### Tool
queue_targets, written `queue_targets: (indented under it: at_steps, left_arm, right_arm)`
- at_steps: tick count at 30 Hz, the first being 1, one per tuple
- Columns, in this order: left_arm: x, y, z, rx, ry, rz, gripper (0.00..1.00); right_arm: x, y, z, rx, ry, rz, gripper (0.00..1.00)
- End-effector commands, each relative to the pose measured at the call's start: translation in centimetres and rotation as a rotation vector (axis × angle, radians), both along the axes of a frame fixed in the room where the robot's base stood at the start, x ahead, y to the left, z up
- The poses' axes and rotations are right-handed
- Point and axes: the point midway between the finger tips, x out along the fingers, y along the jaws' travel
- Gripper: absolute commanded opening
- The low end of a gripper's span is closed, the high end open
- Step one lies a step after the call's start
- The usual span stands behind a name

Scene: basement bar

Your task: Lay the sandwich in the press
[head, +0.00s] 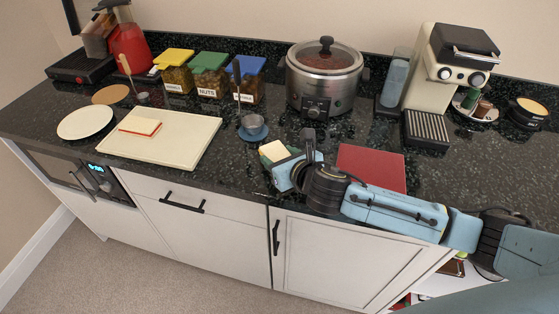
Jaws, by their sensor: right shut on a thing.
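My right gripper (286,158) is at the counter's front, left of the dark red board. It is shut on a small cream piece with a green edge (273,150), partly hidden by the fingers; I cannot tell whether this is a sandwich. Another flat piece, cream on top with an orange-red edge (140,126), lies on the cream cutting board (180,148) at the left. A black ribbed plate (426,127) sits in front of the cream machine at the right; I cannot tell whether it belongs to the press. My left gripper is not in view.
A steel cooker (323,85) stands at the back middle. Lidded jars (212,80), a red kettle (130,48) and a white plate (86,122) are at the left. The dark red board (371,167) lies behind my right arm.

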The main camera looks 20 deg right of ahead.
Motion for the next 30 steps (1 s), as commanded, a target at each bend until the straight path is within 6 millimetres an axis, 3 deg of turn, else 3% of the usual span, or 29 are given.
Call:
queue_targets:
  at_steps: [2,12,13,18,30]
  left_arm:
    - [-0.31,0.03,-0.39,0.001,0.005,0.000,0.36]
    - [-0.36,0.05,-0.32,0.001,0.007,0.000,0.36]
    - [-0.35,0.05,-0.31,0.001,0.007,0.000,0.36]
    - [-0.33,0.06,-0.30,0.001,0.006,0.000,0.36]
    - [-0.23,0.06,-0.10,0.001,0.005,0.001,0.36]
  right_arm:
    - [0.01,-0.03,-0.90,0.000,0.000,-0.001,0.29]
    - [0.03,-0.02,-1.06,0.000,-0.001,-0.001,0.29]
    - [0.01,-0.01,-1.12,0.000,-0.001,0.000,0.54]
    - [0.01,0.00,-1.07,0.000,-0.001,0.000,0.74]
    - [-0.59,-0.15,-0.50,-0.001,0.000,0.000,0.74]
